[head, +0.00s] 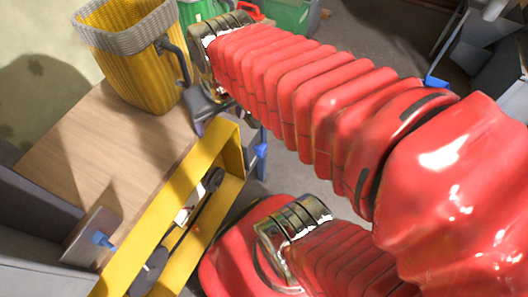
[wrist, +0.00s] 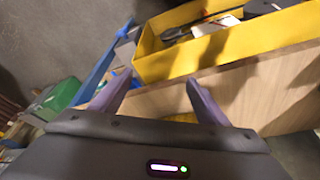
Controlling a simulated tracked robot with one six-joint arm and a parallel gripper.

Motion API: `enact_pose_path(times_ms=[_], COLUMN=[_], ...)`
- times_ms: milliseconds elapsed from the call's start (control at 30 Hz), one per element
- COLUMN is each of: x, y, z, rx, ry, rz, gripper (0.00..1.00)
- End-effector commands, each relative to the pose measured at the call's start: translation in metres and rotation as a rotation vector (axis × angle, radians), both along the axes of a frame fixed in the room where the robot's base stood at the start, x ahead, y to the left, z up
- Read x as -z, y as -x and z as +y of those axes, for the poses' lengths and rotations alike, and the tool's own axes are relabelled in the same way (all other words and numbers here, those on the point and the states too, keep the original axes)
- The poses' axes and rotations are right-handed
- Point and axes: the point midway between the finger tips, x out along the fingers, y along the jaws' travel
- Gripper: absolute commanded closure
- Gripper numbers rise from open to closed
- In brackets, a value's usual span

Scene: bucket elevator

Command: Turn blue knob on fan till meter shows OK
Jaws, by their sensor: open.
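My gripper (head: 207,103) is open and empty, beside the yellow bin and above the tabletop's far edge. In the wrist view its two fingers (wrist: 160,95) stand apart, with the wooden tabletop behind. A small blue knob-like part (head: 103,239) sits on a grey plate at the lower left, well away from my gripper. Another blue part (head: 260,152) shows beside the yellow frame, and a third (head: 435,82) at the upper right. I cannot tell which belongs to the fan. No meter reading is legible.
A yellow ribbed bin (head: 128,55) with a grey rim stands on the wooden tabletop (head: 85,150). Green containers (head: 290,16) stand behind. Grey floor is open at the upper right.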

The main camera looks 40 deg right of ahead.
Motion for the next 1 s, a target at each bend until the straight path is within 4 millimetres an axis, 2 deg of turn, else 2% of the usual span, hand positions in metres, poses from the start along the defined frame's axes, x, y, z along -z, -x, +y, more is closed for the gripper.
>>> enact_pose_path(times_ms=[100,400,1000], x=[0.019,0.062,0.152], y=[-0.002,-0.002,0.011], z=[-0.02,-0.06,-0.125], rx=[0.072,0.234,0.54], ry=[-0.025,-0.112,-0.383], rz=[0.072,0.219,0.46], gripper=[0.28,0.28,0.28])
